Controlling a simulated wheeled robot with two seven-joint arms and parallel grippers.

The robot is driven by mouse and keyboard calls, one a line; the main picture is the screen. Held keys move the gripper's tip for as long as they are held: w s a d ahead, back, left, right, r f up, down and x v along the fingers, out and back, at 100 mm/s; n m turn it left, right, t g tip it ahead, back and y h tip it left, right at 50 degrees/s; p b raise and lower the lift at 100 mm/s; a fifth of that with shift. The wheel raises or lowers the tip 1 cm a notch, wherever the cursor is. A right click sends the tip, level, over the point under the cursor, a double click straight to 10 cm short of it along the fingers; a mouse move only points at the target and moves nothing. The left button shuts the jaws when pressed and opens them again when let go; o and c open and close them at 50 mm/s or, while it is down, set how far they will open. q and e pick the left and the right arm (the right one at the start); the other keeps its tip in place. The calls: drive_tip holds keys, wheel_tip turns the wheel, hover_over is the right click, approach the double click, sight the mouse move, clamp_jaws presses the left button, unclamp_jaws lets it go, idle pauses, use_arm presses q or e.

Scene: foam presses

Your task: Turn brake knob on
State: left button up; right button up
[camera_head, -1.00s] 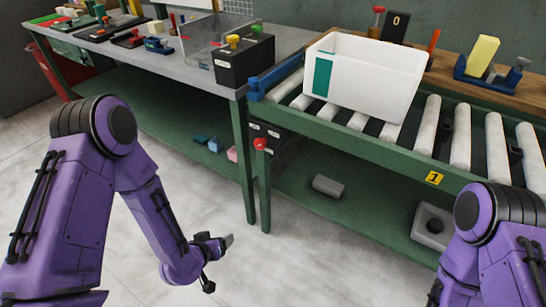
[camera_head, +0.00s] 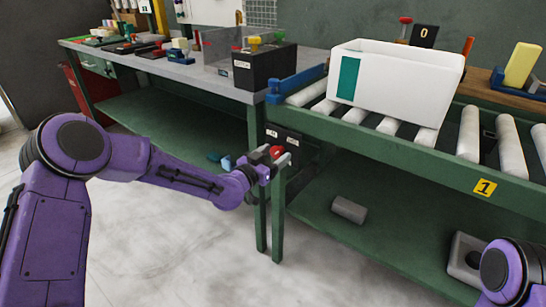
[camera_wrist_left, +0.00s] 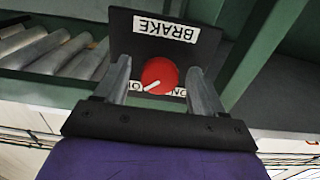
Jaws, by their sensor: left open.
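The brake knob (camera_wrist_left: 160,76) is red and round with a white pointer line. It sits on a dark panel (camera_wrist_left: 205,45) with a white BRAKE label, upside down in the left wrist view. In that view the pointer is toward the lower left, near a partly hidden label; an ON label shows at lower right. In the head view the knob (camera_head: 277,152) is by the conveyor's front leg. My left gripper (camera_head: 276,161) is open, its fingers on either side of the knob, with visible gaps in the wrist view. My right gripper is out of view.
A white bin (camera_head: 395,85) stands on the roller conveyor (camera_head: 330,126) above the knob. A grey workbench (camera_head: 200,75) with a black box (camera_head: 264,68) is to the left.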

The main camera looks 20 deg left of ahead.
use_arm(q)
drive_tip(key=shift+w, duration=0.1)
drive_tip(key=shift+c, duration=0.4)
drive_tip(key=c, duration=1)
